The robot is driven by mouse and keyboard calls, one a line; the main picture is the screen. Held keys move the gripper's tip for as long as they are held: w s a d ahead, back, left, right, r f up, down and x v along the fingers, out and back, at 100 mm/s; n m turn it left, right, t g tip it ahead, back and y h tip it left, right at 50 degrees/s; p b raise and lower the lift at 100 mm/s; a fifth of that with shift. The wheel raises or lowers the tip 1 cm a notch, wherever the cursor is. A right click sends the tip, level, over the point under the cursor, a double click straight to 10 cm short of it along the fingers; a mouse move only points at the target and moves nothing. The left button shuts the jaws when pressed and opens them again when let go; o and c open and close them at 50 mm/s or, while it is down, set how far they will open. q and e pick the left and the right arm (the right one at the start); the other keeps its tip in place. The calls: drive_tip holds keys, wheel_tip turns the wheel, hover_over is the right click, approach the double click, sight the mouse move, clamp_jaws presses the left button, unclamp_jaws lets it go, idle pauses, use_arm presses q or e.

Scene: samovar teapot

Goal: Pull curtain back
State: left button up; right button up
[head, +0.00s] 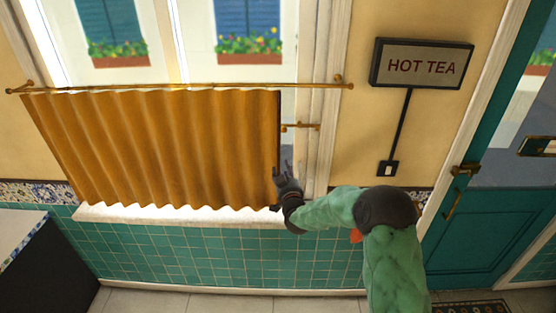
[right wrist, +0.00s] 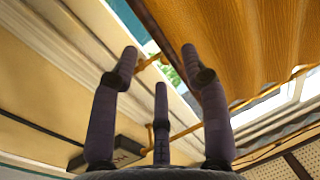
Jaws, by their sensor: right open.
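A golden-orange pleated curtain (head: 160,145) hangs from a thin brass rod (head: 200,88) across the lower window, spread over most of its width. My right gripper (head: 282,174) is at the curtain's lower right edge. In the right wrist view, my right gripper (right wrist: 158,55) is open, its fingers spread and pointing up. The curtain (right wrist: 255,45) fills the upper right there, and its dark edge (right wrist: 165,30) passes behind the right finger. I cannot tell whether they touch. My left gripper is not in view.
A small brass catch (head: 300,126) sits on the window frame right of the curtain. A HOT TEA sign (head: 422,65) with a switch (head: 387,168) is on the wall. A teal door (head: 480,225) stands at right, a dark counter (head: 45,265) at lower left.

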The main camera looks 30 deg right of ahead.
drive_tip(key=x, duration=0.6)
drive_tip(key=shift+p, duration=0.45)
drive_tip(key=shift+w+d, duration=0.1)
drive_tip(key=shift+w, duration=0.05)
clamp_jaws()
